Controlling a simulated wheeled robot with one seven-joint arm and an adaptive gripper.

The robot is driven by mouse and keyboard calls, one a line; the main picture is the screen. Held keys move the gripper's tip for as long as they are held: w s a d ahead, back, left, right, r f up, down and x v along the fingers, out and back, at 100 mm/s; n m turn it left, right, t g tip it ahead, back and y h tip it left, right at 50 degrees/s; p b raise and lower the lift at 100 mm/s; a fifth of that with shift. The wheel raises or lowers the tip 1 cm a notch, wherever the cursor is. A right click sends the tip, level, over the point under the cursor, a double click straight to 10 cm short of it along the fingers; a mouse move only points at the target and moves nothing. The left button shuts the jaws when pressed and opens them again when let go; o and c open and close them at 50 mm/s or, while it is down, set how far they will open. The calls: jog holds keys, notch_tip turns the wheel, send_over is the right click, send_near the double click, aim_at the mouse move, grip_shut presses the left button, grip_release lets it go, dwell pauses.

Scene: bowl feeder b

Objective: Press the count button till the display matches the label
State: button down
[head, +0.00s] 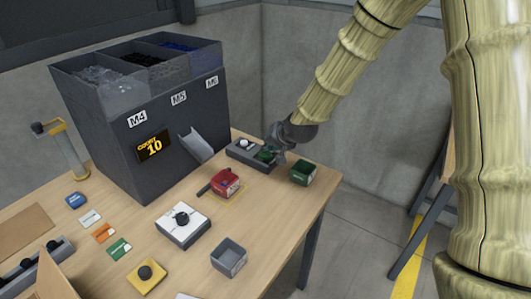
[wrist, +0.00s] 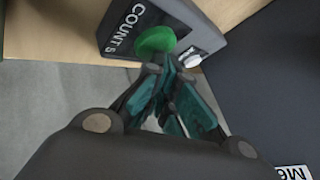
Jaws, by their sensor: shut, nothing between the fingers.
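The count box (head: 240,152) is a dark grey box at the table's back right, with a white button (head: 244,142) and a green button (head: 264,155). In the wrist view its lettering begins "COUNT S", beside the green button (wrist: 154,39) and the white one (wrist: 189,57). My gripper (head: 272,153) is shut and empty at the green button; its fingertips (wrist: 165,62) appear at the button's edge. I cannot tell whether they touch it.
The dark feeder (head: 120,150), marked M4, M5 and M6, has a chute (head: 196,146). A red box (head: 226,182) and a green box (head: 303,173) stand near the count box. A white button box (head: 183,227), a grey bin (head: 229,258) and several coloured cards lie nearer.

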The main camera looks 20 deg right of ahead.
jog(key=shift+r+p, duration=0.3)
jog(key=shift+r, duration=0.25)
jog(key=shift+r+p, duration=1.85)
jog(key=shift+r, duration=0.65)
jog(key=shift+r, duration=0.1)
